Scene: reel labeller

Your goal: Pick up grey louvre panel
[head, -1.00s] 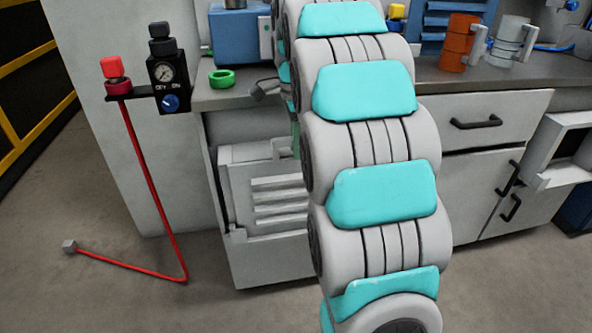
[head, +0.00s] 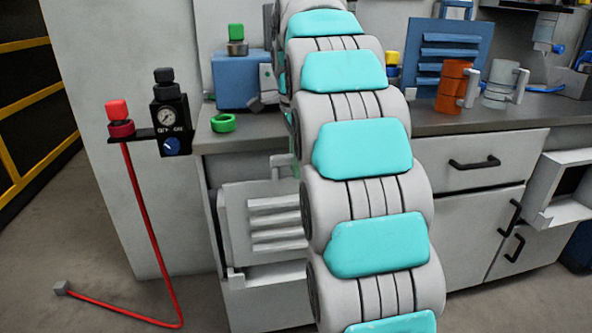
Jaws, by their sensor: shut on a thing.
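The grey louvre panel (head: 270,222) stands at the front of the left end of the grey cabinet, with several horizontal slats showing. My arm covers its right part. A gap shows under its lower edge. My gripper (head: 284,166) is at the panel's upper right edge and is shut on it. The gripper is mostly hidden behind my arm, so the finger contact does not show.
On the bench are a blue box (head: 236,80), a green ring (head: 223,123), an orange mug (head: 452,87) and a grey mug (head: 498,84). A gauge unit (head: 170,118) and a red hose (head: 144,225) stand left. A blue louvre panel (head: 447,52) stands behind.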

